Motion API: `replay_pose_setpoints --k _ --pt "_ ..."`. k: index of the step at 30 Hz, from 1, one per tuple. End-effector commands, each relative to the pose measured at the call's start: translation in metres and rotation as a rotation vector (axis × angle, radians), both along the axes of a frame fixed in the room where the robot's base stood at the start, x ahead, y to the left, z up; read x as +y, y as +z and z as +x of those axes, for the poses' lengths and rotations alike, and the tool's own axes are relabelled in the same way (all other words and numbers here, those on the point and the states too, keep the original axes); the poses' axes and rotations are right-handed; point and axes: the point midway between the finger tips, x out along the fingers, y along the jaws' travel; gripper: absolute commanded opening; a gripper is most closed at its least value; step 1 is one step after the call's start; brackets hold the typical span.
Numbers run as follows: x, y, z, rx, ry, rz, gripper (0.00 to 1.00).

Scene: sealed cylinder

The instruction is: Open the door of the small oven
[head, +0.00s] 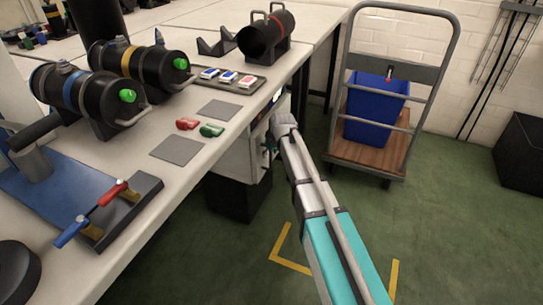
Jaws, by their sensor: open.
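A light grey box-shaped unit, which looks like the small oven (239,160), stands on a dark base beside the right edge of the white bench. Only part of its side and front shows, and its door face is turned away and mostly hidden by my arm. I cannot tell from this view whether the door is shut or ajar. My arm reaches up from the bottom right to the unit's front. My gripper (268,148) is at its front right side, small and partly hidden, with open jaws. I cannot see whether it touches a handle.
The bench (190,175) holds black cylinders (150,65), a tray of small boxes (228,80), red and green clips (211,130), and a blue-based fixture (60,200). A cart (345,155) with a blue bin (372,112) stands behind right.

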Motion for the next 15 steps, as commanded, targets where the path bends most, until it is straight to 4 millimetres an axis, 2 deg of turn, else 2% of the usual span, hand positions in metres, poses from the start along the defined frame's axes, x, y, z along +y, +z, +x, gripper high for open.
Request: replay_pose_setpoints --k 11,15 --pt "0.0004 -0.0012 0.0004 0.0 0.0 0.0 0.52" --pt "0.0004 -0.0012 0.0004 0.0 0.0 0.0 0.26"
